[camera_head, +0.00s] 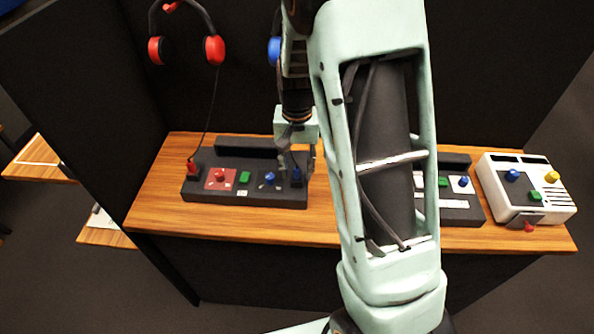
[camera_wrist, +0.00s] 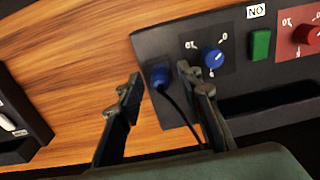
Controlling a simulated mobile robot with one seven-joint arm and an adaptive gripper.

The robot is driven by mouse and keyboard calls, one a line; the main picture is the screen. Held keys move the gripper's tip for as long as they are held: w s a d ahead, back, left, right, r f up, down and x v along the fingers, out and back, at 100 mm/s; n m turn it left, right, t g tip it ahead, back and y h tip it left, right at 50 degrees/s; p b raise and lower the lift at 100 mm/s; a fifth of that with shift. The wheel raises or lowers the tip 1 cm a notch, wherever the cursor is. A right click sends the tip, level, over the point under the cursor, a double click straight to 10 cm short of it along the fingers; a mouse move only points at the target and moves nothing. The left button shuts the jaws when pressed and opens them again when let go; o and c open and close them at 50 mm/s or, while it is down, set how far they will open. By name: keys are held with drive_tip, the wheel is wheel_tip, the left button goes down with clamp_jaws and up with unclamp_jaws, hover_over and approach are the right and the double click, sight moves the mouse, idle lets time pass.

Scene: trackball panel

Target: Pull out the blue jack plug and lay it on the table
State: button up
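The blue jack plug (camera_wrist: 159,77) sits at the edge of the dark control panel (camera_wrist: 150,43), with a dark cable running from it. In the head view the plug (camera_head: 297,173) is at the right end of the left panel (camera_head: 245,199), partly hidden by my gripper. My gripper (camera_wrist: 157,82) is open, with one finger on each side of the plug. I see a gap between the plug and each finger. The wooden table (camera_head: 200,222) lies under the panel and has bare surface beside it.
The panel carries a blue knob (camera_wrist: 213,57), a green button (camera_wrist: 260,45) and a red knob (camera_wrist: 304,33). A red plug (camera_head: 192,168) is at its left end, wired to red headphones (camera_head: 185,40). A white box (camera_head: 527,205) stands at the right; my arm hides the middle.

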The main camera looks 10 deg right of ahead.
sight(297, 165)
idle(0.4)
clamp_jaws()
drive_tip(key=shift+r, duration=0.15)
drive_tip(key=shift+r+p, duration=2.3)
drive_tip(key=shift+r, duration=0.6)
